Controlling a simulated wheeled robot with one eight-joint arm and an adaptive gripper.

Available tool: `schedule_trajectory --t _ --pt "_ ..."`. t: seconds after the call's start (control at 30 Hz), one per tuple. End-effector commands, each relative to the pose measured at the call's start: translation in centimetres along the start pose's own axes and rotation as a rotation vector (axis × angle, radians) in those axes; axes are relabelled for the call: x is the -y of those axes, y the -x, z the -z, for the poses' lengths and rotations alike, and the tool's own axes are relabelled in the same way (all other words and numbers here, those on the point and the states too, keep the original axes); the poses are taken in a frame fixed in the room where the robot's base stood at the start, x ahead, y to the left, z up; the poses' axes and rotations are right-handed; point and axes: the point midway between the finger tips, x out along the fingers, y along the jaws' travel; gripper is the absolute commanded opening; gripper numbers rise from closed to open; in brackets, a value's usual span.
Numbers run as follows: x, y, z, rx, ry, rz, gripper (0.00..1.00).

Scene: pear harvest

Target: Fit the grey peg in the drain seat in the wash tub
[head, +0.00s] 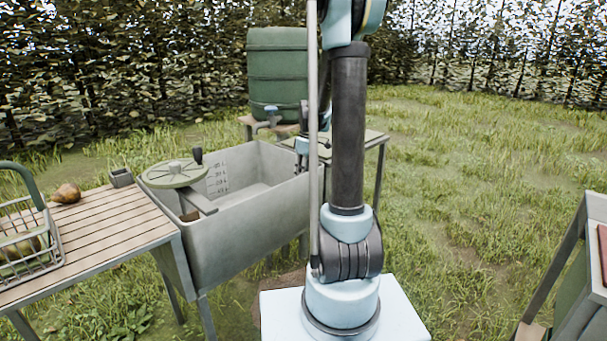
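The wash tub (245,232) is a grey open basin left of my arm, with scale marks on its inner back wall. Its floor is only partly visible, and I cannot make out the drain seat. I cannot identify the grey peg in this view. My gripper (302,160) seems to be at the tub's right end, near its rim. It is mostly hidden behind my own arm, so its fingers and anything in them cannot be made out.
A round green lid-like wheel with a dark knob (175,172) covers the tub's left end. A slatted table (110,222) holds a wire basket (30,245), a brown pear (66,193) and a small grey box (121,177). A green barrel (277,75) with a tap stands behind.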

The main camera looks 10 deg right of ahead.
Motion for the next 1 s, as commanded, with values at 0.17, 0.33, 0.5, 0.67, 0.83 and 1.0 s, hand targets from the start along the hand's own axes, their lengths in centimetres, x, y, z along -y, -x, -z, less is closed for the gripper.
schedule_trajectory --t 0.17,0.33,0.5,0.67,0.83,1.0 --pt "0.0 -0.4 0.0 0.0 0.0 0.0 0.0" --pt "0.0 -0.8 -0.1 0.0 0.0 0.0 0.0" --pt "0.0 -1.2 -0.2 0.0 0.0 0.0 0.0" --pt "0.0 -1.6 -0.2 0.0 0.0 0.0 0.0" --pt "0.0 -1.8 -0.3 0.0 0.0 0.0 0.0" --pt "0.0 -1.8 -0.3 0.0 0.0 0.0 0.0"
